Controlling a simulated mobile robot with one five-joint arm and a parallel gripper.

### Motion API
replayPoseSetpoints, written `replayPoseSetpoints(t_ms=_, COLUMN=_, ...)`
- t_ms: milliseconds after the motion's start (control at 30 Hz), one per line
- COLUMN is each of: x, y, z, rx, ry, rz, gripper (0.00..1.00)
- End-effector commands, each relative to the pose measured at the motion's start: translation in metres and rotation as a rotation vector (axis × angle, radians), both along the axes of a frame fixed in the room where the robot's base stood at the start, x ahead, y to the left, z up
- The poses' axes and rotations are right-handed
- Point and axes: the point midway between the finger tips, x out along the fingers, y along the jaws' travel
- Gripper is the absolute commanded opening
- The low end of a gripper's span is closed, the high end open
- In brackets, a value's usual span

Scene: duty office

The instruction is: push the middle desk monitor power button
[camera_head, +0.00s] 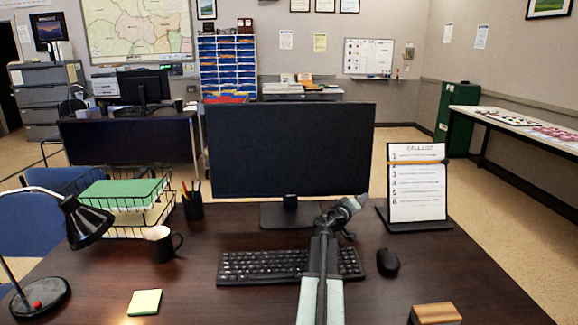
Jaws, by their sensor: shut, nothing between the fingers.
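A large black monitor (290,150) stands upright on its dark base (270,216) at the far side of the dark wood desk, near the middle of the view. I cannot make out a power button on it. My gripper (356,203) is shut and empty. It is at the end of my arm, which reaches forward over the keyboard, and it shows just below and in front of the monitor's lower right corner, pointing up and right. It appears apart from the monitor, but the exact gap is hard to tell.
The keyboard (262,266) lies below my arm, with a mouse (388,262) to its right. A clipboard stand (416,190) is right of the monitor. A pen cup (194,209), mug (162,244), wire tray and lamp (82,222) are left. Another monitor (144,88) stands farther back.

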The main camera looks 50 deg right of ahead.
Motion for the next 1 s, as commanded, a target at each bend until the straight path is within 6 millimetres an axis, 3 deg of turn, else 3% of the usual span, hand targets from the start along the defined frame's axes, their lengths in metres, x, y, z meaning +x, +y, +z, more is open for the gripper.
replayPoseSetpoints(t_ms=1000, x=0.0048, y=-0.0072, z=-0.0004, rx=0.000, ry=0.000, rz=0.000, gripper=0.00)
